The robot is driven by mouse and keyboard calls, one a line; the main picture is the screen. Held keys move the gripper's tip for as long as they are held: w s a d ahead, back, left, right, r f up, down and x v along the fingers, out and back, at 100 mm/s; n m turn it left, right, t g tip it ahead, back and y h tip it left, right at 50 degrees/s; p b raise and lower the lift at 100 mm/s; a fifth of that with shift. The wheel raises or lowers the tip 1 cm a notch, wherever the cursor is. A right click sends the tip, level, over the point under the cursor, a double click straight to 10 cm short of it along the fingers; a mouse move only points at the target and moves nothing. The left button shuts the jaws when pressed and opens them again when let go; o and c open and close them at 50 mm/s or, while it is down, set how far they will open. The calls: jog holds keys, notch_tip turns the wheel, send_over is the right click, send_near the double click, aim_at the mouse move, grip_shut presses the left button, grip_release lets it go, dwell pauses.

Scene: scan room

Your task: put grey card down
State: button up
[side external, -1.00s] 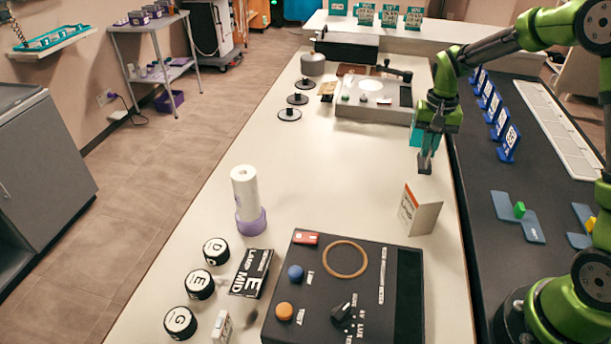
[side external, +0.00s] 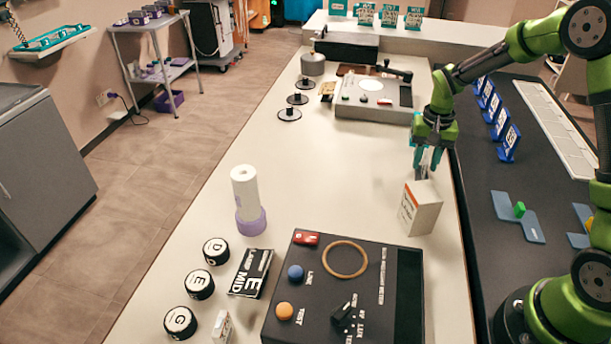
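My gripper (side external: 426,160), with teal fingers, points down above the right side of the white table, just behind a white box with orange print (side external: 420,208). The two fingers show a little apart. A small grey piece (side external: 422,173), perhaps the grey card or its holder, shows between and below the fingertips. Its lower part is close to the box's top edge in the picture, and I cannot tell whether it rests on the table. I also cannot tell whether the fingers touch it.
A black control panel (side external: 407,290) with buttons and a ring fills the near table. A white roll on a purple base (side external: 247,195) stands left. A grey device (side external: 375,98) stands farther back. The table's middle is clear. Blue stands (side external: 508,140) line the dark surface at right.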

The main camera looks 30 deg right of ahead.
notch_tip(320, 180, up, 11)
jog(key=s+a+r+n+t, duration=0.2)
jog(key=s+a+r+t, duration=0.1)
jog(key=s+a+r, duration=0.45)
jog(key=s+a+n+t+y, duration=0.2)
jog(key=s+a+n+t, duration=0.1)
jog(key=s+a, duration=0.4)
jog(key=s+t, duration=0.1)
jog(key=s, duration=0.2)
jog(key=shift+r, duration=0.35)
